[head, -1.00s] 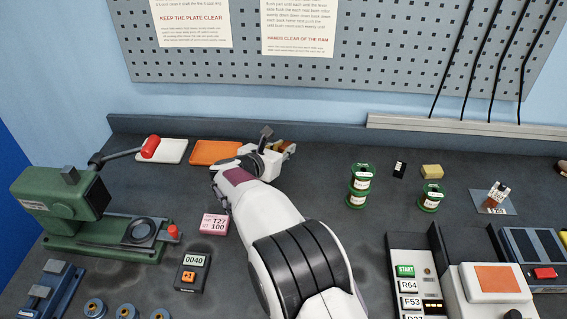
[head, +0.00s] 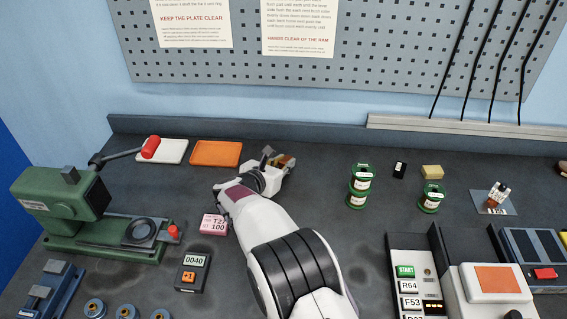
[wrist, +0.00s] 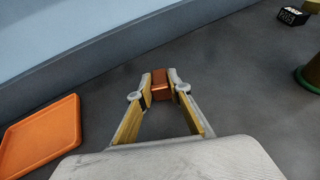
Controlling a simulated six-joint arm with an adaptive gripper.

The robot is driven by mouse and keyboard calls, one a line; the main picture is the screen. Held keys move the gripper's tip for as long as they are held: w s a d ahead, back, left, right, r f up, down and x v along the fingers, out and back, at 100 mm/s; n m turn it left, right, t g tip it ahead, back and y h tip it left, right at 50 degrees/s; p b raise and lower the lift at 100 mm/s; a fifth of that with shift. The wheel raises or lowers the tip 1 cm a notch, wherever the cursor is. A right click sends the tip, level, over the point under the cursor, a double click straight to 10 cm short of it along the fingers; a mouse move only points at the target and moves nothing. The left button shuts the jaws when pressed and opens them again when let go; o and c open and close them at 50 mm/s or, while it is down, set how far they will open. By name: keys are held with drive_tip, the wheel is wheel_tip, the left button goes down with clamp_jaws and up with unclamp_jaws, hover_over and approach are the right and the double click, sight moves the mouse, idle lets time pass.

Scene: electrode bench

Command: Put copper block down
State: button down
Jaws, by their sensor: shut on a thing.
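My gripper (head: 278,163) is shut on the copper block (wrist: 160,84), which shows as a reddish-brown block between the two fingertips in the wrist view. In the head view my gripper is over the back part of the bench, right of the orange tray (head: 216,153). The orange tray also shows at the left of the wrist view (wrist: 42,136). The block is mostly hidden by my gripper in the head view. I cannot tell whether the block touches the bench.
A white tray (head: 172,151) lies left of the orange one. Green-ended spools (head: 360,184), a black block (head: 399,170) and a tan block (head: 432,172) stand to the right. A pink box (head: 214,224) and a green press (head: 75,205) are at left. Bench around my gripper is clear.

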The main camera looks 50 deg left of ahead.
drive_tip(key=shift+f, duration=0.15)
drive_tip(key=c, duration=1.9)
unclamp_jaws()
drive_tip(key=shift+f, duration=0.1)
drive_tip(key=shift+s+d+r, duration=0.15)
drive_tip(key=shift+s+r, duration=0.2)
drive_tip(key=shift+s, duration=0.1)
drive_tip(key=shift+v, duration=5.5)
drive_tip(key=shift+w, duration=0.1)
